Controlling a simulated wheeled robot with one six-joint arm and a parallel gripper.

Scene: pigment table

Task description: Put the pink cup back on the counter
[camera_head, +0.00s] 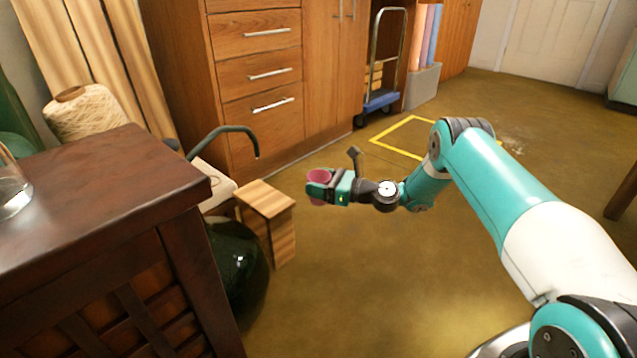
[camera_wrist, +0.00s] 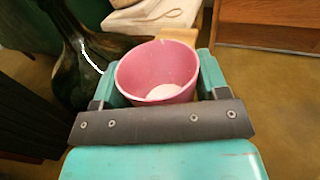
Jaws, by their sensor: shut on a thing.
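The pink cup (camera_wrist: 158,68) is held between the two fingers of my gripper (camera_wrist: 156,82) in the wrist view. Its open top faces the wrist camera, and something white shows at its bottom. In the head view the pink cup (camera_head: 318,177) is in my gripper (camera_head: 320,187), out over the floor, to the right of a small wooden block. My gripper is shut on the cup. Which surface is the counter is not certain; a dark wooden table (camera_head: 90,205) stands at the left.
A twine cone (camera_head: 88,112) and clear glass (camera_head: 10,185) are by the dark table. Drawers (camera_head: 258,75) stand behind. Floor at right is mostly free.

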